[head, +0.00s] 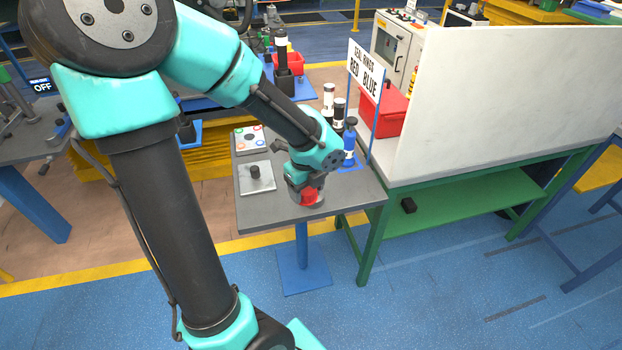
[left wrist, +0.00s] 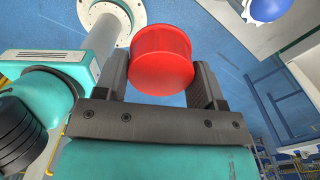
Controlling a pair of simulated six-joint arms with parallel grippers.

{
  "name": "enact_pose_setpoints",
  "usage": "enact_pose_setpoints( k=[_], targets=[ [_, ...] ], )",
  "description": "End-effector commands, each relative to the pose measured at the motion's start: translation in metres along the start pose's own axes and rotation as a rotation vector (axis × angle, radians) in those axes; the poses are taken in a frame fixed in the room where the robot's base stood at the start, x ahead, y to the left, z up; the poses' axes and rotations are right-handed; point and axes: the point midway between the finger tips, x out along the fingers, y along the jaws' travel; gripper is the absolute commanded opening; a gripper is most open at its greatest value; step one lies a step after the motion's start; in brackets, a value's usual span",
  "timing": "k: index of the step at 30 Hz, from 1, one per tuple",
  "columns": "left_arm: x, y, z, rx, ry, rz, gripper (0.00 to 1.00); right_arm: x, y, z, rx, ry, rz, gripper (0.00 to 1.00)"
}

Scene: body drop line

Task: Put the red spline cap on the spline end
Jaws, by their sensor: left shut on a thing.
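The red spline cap (head: 309,198) is held between the fingers of my left gripper (head: 306,188), over the front right part of the small grey table. In the left wrist view the red cap (left wrist: 161,60) is a short, smooth cylinder between the two dark fingers of my left gripper (left wrist: 160,78). A short black stub (head: 255,171), which looks like the spline end, stands upright on a light square plate (head: 245,187) to the left of the gripper. The cap is apart from the stub. My right gripper is not in view.
A light plate with coloured rings (head: 250,139) lies behind the stub. A blue bottle (head: 350,142) and dark bottles (head: 338,112) stand behind the gripper, beside a sign (head: 365,75) on blue posts. A red box (head: 384,112) and white panel (head: 505,100) are at right.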

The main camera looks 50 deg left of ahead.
Motion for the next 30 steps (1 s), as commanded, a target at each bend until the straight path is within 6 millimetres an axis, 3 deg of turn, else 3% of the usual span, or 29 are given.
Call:
enact_pose_setpoints(
  k=[6, 12, 24, 30],
  targets=[
    [-0.014, 0.006, -0.044, -0.025, -0.001, -0.002, 0.42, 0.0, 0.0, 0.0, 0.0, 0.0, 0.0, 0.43],
    [-0.019, 0.012, -0.064, -0.046, 0.0, -0.001, 0.42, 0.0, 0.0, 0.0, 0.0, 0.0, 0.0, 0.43],
    [-0.019, 0.013, -0.066, -0.052, 0.0, 0.0, 0.42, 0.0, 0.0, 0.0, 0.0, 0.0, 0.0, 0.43],
    [-0.018, 0.018, -0.054, -0.078, 0.001, 0.001, 0.42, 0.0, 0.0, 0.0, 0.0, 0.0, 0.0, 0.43]
  ],
)
